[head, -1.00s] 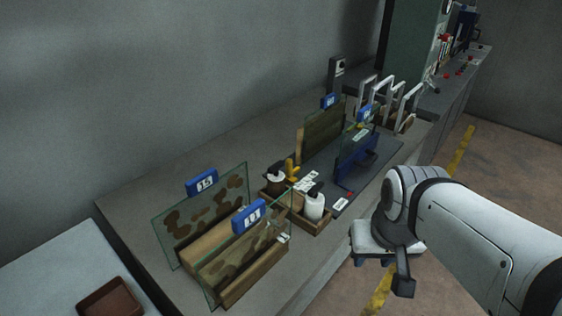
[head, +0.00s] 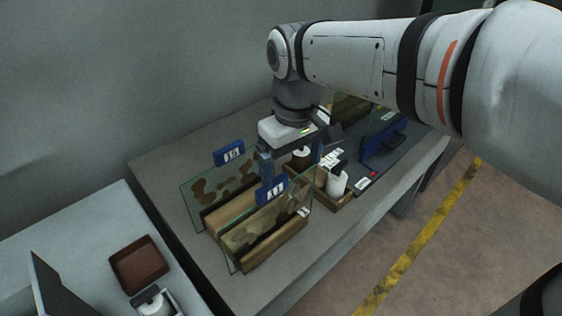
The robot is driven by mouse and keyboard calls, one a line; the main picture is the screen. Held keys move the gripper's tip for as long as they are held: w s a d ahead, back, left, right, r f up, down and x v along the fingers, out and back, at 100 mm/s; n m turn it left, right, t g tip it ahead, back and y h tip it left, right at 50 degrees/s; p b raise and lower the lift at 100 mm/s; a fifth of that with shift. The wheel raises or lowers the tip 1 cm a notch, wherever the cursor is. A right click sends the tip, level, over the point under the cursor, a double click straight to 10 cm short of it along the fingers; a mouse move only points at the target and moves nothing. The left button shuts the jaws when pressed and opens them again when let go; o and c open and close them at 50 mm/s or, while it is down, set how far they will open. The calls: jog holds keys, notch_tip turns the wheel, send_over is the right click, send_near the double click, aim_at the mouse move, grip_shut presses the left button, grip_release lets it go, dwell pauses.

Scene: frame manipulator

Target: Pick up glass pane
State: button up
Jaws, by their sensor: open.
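Two upright glass panes with brown blotches stand in a wooden rack (head: 228,214) on the grey bench. The rear pane (head: 203,190) has a blue numbered tag (head: 229,153) on its top edge. The front pane (head: 250,232) has a similar blue tag (head: 272,190). My gripper (head: 292,155) is open, pointing down above and just behind the right end of the rack. One finger shows near the front pane's tag; I cannot tell whether it touches anything. My arm and gripper hide much of the bench behind. Another pane (head: 350,108) is partly hidden behind my arm.
A wooden tray (head: 335,203) with a white bottle (head: 336,182) and a dark bottle sits right of the rack. A blue holder (head: 383,142) stands on a dark mat. A brown tray (head: 139,263) lies on the pale table at left. Bare bench lies before the rack.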

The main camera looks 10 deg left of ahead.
aim_at(274, 184)
jog(key=shift+o, duration=0.6)
jog(key=a, duration=0.1)
jog(key=a+r+n, duration=0.1)
jog(key=a, duration=0.1)
jog(key=shift+s+a, duration=0.15)
jog(key=shift+a, duration=0.15)
jog(key=shift+a+f, duration=0.15)
jog(key=shift+f, duration=0.2)
jog(key=f, duration=0.7)
jog(key=shift+w+p, duration=0.3)
jog(key=shift+p, duration=0.05)
jog(key=c, duration=1.8)
jog(key=shift+o, duration=0.2)
jog(key=shift+r, duration=0.1)
